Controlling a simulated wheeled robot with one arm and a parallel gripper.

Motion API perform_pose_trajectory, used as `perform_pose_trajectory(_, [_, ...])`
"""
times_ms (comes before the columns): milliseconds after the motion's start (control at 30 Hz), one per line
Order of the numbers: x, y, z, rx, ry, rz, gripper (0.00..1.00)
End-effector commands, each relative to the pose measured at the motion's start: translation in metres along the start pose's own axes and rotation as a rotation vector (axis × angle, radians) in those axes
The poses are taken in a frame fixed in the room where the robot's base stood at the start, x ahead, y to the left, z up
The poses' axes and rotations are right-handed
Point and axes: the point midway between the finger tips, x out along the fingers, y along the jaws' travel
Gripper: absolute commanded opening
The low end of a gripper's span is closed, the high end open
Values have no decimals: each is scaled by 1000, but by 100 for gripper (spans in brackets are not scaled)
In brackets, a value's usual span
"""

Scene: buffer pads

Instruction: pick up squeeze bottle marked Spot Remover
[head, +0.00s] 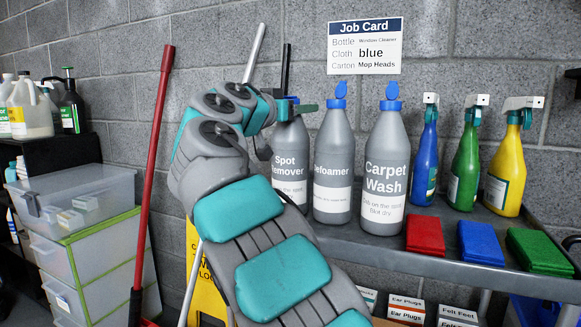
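The grey squeeze bottle marked Spot Remover (291,142) stands upright on the shelf (440,258), leftmost of three grey bottles. My arm crosses in front of its lower left side. My gripper (292,106) is at the bottle's neck and blue cap, which it mostly hides. I cannot tell whether the fingers touch the bottle or how far apart they are. The Defoamer bottle (333,150) stands close to its right. The larger Carpet Wash bottle (386,140) stands right of that. Both have blue caps.
Blue (425,150), green (466,160) and yellow (506,165) spray bottles stand farther right. Red (425,235), blue (480,243) and green (540,250) cloths lie along the shelf's front. A Job Card (365,47) hangs above. A red pole (153,170) leans at left.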

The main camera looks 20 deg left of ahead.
Motion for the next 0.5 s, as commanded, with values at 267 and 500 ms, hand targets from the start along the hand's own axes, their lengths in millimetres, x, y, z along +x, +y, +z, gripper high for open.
perform_pose_trajectory(267, [0,0,0,0,0,0,28])
perform_pose_trajectory(500, [0,0,0,0,0,0,1])
